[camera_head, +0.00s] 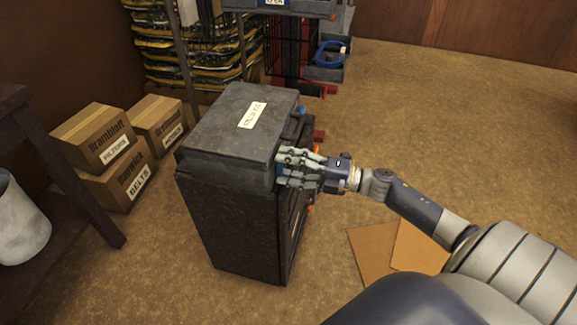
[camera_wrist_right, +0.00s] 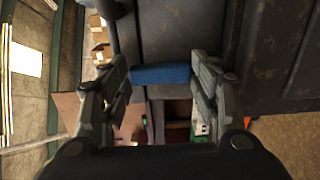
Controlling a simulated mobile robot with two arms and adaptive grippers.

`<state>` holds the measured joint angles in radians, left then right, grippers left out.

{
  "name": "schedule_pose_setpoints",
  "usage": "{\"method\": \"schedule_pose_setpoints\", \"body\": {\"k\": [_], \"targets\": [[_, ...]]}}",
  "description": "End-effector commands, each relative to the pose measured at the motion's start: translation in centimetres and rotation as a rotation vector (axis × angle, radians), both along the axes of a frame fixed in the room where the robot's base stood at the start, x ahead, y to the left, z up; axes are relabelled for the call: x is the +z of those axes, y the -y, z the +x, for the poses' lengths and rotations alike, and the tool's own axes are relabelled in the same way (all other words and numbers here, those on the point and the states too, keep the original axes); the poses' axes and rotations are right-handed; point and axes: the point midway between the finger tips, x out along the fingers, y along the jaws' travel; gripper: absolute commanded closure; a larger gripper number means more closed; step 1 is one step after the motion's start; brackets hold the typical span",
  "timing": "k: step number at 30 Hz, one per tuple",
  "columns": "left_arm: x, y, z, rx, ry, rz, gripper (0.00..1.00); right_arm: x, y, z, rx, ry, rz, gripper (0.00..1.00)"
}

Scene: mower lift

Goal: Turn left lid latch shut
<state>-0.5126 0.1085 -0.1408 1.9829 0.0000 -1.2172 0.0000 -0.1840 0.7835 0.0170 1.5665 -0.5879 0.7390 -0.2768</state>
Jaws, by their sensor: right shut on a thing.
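A dark, worn chest (camera_head: 225,215) with a thick lid (camera_head: 215,125) and a white label stands on the floor in the head view. The lid lies down on the chest. My right gripper (camera_head: 283,167) is at the near end of the chest's right-hand side, just under the lid edge. In the right wrist view the right gripper (camera_wrist_right: 160,76) is shut on a blue latch (camera_wrist_right: 160,73), with one finger at each end of it. In the head view the fingers mostly hide this latch. A second blue latch (camera_head: 302,110) shows at the far end of that side. My left gripper is out of view.
Cardboard boxes (camera_head: 120,185) stand left of the chest, beside a dark table (camera_head: 60,165) with a grey bucket (camera_head: 20,220). A rack (camera_head: 195,60) stands behind. Flat cardboard (camera_head: 375,250) lies on the floor at right. The floor beyond is clear.

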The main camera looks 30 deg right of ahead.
Motion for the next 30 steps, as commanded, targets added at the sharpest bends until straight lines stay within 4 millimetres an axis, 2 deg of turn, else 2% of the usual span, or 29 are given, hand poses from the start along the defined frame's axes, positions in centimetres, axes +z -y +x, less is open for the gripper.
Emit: {"method": "schedule_pose_setpoints", "body": {"k": [1,2,3,4,17,23,30], "targets": [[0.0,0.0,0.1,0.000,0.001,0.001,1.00,-0.1,0.0,-0.1,0.002,0.000,-0.005,0.67],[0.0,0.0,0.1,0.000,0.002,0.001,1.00,-0.1,0.0,-0.1,0.002,0.000,-0.005,0.37],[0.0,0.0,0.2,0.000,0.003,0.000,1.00,-0.1,0.0,-0.1,0.002,0.000,-0.005,0.28],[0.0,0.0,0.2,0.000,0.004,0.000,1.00,-0.1,0.0,-0.1,0.002,0.000,-0.004,0.23],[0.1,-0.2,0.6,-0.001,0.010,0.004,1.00,-0.1,0.3,-0.3,0.000,-0.001,-0.002,0.23],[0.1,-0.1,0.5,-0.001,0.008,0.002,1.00,-0.2,1.9,-2.3,-0.001,-0.005,-0.003,0.23],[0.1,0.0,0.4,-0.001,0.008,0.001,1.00,-0.2,4.9,-5.8,0.000,-0.005,-0.003,0.23]]}}
